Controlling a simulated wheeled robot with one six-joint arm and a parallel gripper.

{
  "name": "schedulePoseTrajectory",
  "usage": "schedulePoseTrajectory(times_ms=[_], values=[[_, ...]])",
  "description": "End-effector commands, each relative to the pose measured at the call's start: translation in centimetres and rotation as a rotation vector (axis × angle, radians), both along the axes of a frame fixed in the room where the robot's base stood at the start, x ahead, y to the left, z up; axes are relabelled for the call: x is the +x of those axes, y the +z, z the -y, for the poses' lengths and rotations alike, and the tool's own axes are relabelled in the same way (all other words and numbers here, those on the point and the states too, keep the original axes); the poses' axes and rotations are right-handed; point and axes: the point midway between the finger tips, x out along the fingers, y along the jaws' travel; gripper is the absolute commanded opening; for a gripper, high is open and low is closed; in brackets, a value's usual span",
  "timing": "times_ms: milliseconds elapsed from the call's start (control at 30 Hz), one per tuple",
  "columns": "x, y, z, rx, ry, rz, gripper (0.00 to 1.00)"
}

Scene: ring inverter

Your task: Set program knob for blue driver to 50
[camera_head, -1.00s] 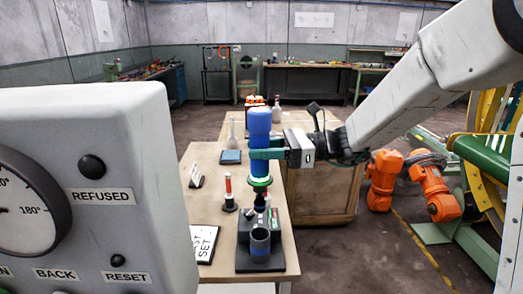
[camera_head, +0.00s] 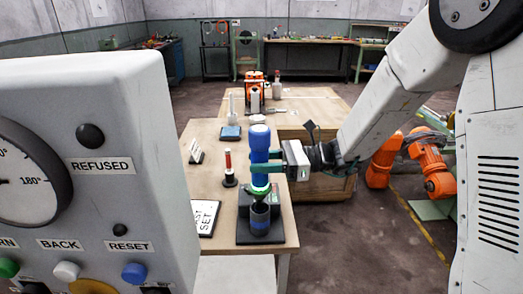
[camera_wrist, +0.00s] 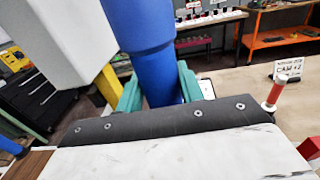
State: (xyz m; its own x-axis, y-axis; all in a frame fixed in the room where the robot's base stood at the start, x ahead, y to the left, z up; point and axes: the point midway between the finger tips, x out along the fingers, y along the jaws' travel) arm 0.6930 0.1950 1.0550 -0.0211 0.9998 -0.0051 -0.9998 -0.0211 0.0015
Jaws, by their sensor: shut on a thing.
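The blue driver (camera_head: 260,140) stands upright in my gripper (camera_head: 263,167), whose green fingers are shut around its body. A green ring (camera_head: 258,191) circles its lower part. Its lower end is just over or in the mouth of a grey-blue cup (camera_head: 260,220) on a dark stand; I cannot tell whether they touch. In the wrist view the blue body (camera_wrist: 150,45) runs down between the green fingers (camera_wrist: 160,90). I cannot make out a program knob or a number 50.
A grey panel (camera_head: 120,90) with a dial (camera_head: 25,185) and REFUSED, BACK and RESET labels fills the left. Orange robots (camera_head: 430,165) stand at the right.

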Motion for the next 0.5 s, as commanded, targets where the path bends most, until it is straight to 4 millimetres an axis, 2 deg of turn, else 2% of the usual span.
schedulePoseTrajectory(times_ms=[500], values=[[0.0, -5.2, 0.0, 0.002, 0.000, -0.002, 0.08]])
